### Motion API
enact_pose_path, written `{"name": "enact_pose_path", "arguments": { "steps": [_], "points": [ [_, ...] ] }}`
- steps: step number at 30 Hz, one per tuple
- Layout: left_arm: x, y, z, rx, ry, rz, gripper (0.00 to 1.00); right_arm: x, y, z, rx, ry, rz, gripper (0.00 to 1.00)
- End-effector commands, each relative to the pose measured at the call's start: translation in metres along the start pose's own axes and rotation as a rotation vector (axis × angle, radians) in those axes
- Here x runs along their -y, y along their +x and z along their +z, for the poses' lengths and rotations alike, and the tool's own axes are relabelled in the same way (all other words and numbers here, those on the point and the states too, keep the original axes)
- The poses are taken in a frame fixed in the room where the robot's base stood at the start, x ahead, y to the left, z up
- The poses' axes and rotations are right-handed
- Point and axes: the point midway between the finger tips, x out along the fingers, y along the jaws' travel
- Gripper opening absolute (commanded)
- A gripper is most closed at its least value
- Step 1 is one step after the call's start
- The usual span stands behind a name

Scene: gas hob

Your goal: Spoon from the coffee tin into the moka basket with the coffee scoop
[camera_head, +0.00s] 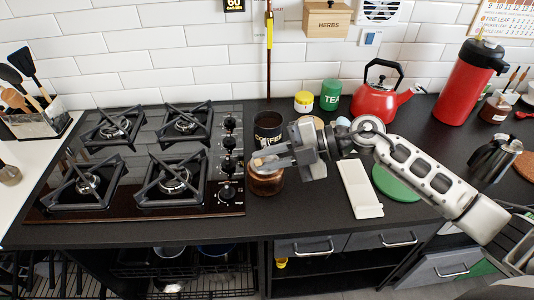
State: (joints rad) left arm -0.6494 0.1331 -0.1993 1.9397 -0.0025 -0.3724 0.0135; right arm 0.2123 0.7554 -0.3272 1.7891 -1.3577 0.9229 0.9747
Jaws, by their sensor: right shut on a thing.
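The coffee tin (268,124) is black with pale lettering and stands to the right of the hob, near the back wall. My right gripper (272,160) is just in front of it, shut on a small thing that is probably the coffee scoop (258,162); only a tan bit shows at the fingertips. A round copper-brown vessel (265,184) stands directly below the gripper. I cannot tell whether it holds the moka basket, as the gripper covers its top. A silver moka pot part (494,158) with a dark handle stands at the far right. My left gripper is not in view.
The gas hob (142,205) fills the left of the counter. A white tray (358,189) and a green round mat (398,183) lie to the right. A red kettle (374,102), a green tea tin (330,95) and a red flask (465,85) stand behind.

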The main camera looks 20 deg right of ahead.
Motion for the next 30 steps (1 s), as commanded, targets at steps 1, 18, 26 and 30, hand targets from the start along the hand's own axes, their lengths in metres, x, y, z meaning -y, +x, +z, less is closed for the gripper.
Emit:
{"name": "enact_pose_path", "arguments": {
  "steps": [1,18,26,30],
  "points": [
    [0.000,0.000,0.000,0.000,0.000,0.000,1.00,0.005,0.001,-0.001,-0.003,0.020,0.062,0.00],
    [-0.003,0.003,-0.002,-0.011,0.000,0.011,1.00,-0.008,-0.006,-0.006,-0.004,0.024,0.246,0.00],
    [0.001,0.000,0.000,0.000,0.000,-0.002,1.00,-0.012,-0.005,-0.003,0.004,-0.017,-0.046,0.00],
    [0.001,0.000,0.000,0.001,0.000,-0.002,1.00,-0.018,-0.004,-0.006,0.003,-0.030,-0.198,0.00]
  ]
}}
